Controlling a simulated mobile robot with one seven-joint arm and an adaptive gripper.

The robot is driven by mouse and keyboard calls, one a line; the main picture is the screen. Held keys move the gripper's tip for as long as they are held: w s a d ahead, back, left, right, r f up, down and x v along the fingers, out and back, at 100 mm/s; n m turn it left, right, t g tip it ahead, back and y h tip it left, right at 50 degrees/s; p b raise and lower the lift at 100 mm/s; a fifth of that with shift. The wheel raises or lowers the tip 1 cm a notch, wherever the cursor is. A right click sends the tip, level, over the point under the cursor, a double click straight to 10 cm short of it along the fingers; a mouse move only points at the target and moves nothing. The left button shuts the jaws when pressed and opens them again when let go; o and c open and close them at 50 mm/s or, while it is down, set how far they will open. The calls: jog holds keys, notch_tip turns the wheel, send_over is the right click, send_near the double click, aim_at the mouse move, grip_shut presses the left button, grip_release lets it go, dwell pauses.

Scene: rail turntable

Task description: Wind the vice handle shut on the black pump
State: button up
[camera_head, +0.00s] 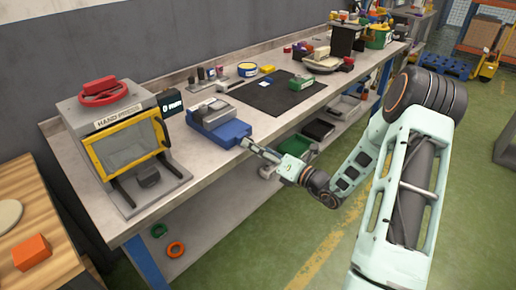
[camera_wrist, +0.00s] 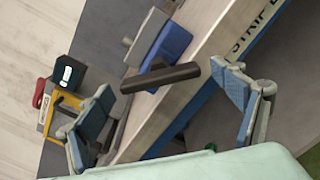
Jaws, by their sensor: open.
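The blue and grey vice (camera_head: 230,132) stands at the front edge of the workbench; it also shows in the wrist view (camera_wrist: 174,44). Its dark bar handle (camera_wrist: 160,77) lies across the space between my fingertips. My gripper (camera_head: 246,145) is at the vice's front, just off the bench edge. In the wrist view my gripper (camera_wrist: 161,80) is open, with one finger beyond each end of the handle and no clear grip on it. I cannot make out a black pump in the vice jaws.
A hand press (camera_head: 130,140) with a yellow-framed guard stands left of the vice, with a black sign box (camera_head: 171,103) between. A dark mat (camera_head: 272,92) lies to the right. Small containers line the back. A lower shelf (camera_head: 215,215) is under the bench.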

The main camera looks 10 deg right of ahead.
jog(key=v, duration=1.2)
